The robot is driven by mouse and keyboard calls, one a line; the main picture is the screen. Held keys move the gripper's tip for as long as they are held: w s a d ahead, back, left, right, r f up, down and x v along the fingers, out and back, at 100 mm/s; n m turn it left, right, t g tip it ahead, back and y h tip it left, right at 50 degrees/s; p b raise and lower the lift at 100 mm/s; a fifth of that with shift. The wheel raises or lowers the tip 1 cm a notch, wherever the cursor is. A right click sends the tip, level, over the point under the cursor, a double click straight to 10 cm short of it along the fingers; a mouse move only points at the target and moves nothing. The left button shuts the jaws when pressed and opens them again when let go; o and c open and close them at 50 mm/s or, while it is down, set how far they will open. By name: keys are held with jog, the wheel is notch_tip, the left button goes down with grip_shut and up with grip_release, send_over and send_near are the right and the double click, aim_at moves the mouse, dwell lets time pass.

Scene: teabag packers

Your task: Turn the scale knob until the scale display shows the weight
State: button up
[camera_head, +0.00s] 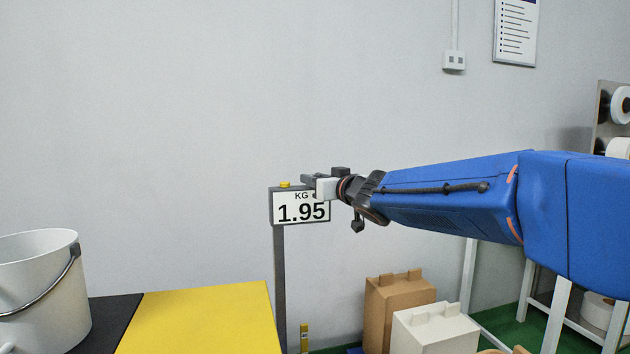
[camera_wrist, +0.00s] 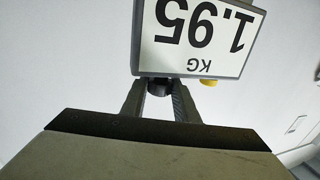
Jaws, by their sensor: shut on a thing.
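The scale display (camera_head: 300,208) is a white panel in a grey housing on a post, reading "KG 1.95". It also shows upside down in the wrist view (camera_wrist: 197,38). My gripper (camera_head: 312,183) is at the top right of the display housing. In the wrist view my two fingers (camera_wrist: 158,95) are closed around a dark round knob (camera_wrist: 158,88) at the housing's edge. In the head view the gripper hides the knob. A yellow button (camera_head: 285,184) sits on top of the housing, left of the gripper, apart from it.
A grey post (camera_head: 281,290) carries the display beside a yellow and black table top (camera_head: 205,318). A white bucket (camera_head: 40,290) stands at the left. A brown box (camera_head: 395,300) and a white box (camera_head: 435,332) stand below my arm.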

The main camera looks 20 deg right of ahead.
jog(key=o, duration=1.1)
jog(key=shift+c, duration=0.2)
jog(key=v, duration=1.7)
jog(key=shift+s, duration=0.2)
jog(key=shift+d, duration=0.15)
